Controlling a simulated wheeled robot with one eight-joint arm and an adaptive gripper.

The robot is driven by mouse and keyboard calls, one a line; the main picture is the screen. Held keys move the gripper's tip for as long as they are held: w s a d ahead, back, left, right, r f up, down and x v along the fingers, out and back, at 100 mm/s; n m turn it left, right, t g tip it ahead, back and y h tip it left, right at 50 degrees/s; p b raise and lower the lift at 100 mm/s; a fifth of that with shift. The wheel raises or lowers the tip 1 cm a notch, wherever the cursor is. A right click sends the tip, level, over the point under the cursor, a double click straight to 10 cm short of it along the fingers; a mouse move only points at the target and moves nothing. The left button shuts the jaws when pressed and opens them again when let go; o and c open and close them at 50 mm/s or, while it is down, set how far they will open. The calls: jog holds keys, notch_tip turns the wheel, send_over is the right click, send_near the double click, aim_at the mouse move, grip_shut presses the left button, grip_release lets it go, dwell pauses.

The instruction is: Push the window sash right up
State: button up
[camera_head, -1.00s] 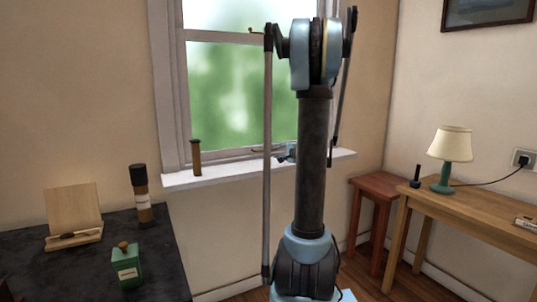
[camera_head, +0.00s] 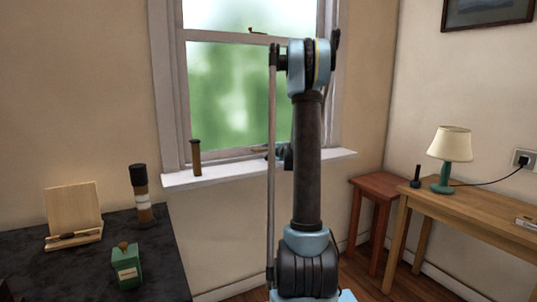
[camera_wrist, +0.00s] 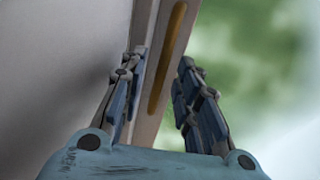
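The window's lower sash (camera_head: 187,100) is a pale frame around frosted glass with green behind it. Its bottom rail is down near the sill (camera_head: 230,174). A catch (camera_head: 258,31) sits on the meeting rail. In the wrist view, a brass-coloured bar (camera_wrist: 167,60) lies along the sash's rail (camera_wrist: 185,28). My gripper (camera_wrist: 155,85) is open, with one finger on either side of the bar in that view. I cannot tell whether the fingers touch the rail. In the head view, my gripper (camera_head: 281,153) is at the bottom rail, partly hidden by my arm.
A brown spool-like cylinder (camera_head: 196,158) stands on the sill, left of my gripper. A dark table (camera_head: 85,265) at left holds a wooden stand (camera_head: 73,208), a dark-capped bottle (camera_head: 142,195) and a green box (camera_head: 127,268). A red stool (camera_head: 376,186) and a lamp (camera_head: 447,150) are right.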

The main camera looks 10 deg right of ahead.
jog(key=shift+c, duration=0.2)
grip_shut()
notch_tip(320, 180, up, 26)
jog(key=shift+f, duration=0.2)
dwell(0.4)
jog(key=shift+o, duration=0.2)
grip_release()
jog(key=v, duration=1.1)
jog(key=shift+s+d, duration=0.15)
jog(key=shift+s, duration=0.2)
